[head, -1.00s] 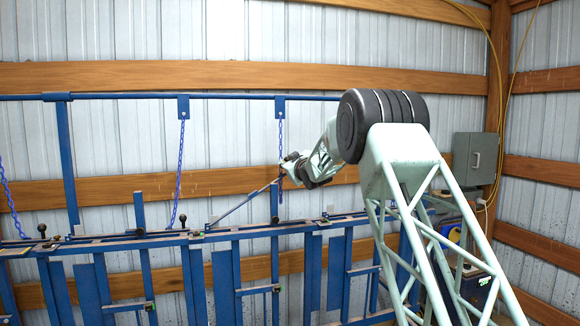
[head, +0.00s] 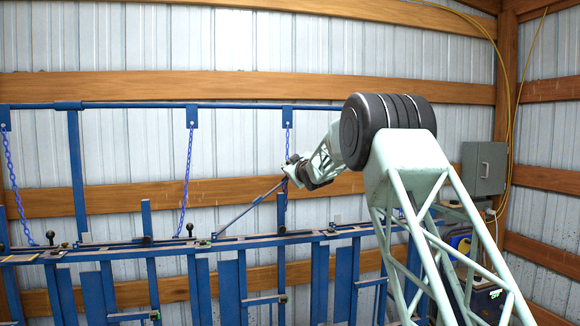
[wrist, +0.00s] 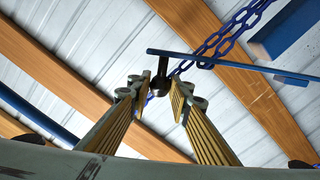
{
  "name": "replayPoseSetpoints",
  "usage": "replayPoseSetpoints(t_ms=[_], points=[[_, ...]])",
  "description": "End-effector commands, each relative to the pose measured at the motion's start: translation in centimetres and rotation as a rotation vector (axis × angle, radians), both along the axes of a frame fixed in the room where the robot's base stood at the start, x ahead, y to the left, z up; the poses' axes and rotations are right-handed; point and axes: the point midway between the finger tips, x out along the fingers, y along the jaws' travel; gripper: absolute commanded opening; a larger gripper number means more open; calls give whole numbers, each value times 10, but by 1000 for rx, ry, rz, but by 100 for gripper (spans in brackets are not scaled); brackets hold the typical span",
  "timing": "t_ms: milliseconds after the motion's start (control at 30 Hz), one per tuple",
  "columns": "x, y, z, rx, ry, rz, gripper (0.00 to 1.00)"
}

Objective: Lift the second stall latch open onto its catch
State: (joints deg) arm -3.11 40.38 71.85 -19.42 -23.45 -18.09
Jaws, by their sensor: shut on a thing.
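The lifted latch is a blue bar (head: 250,208) that slopes up to the right from its pivot on the blue stall frame (head: 120,252). In the head view its upper end reaches my gripper (head: 290,176). In the wrist view a round black knob (wrist: 160,88) on the bar (wrist: 215,62) sits between the two yellow-ribbed fingers of my gripper (wrist: 160,98), which is shut on it. A short blue post (head: 282,212) stands just below the gripper. I cannot make out the catch clearly.
A blue chain (head: 288,140) hangs from the top rail (head: 240,106) close to my gripper; a chain (wrist: 225,38) passes behind the bar in the wrist view. More chains (head: 187,170) hang to the left. Other latch knobs (head: 190,229) stand along the frame. A grey box (head: 484,168) is on the wall.

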Motion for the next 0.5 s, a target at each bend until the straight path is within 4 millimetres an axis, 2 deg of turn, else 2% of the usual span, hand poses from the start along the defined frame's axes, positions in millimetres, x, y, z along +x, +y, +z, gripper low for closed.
replayPoseSetpoints(t_ms=[167, 500], points=[[0, 4, 0, -9, 1, 0, 6], [-3, 19, 13, -50, -8, 1, 6]])
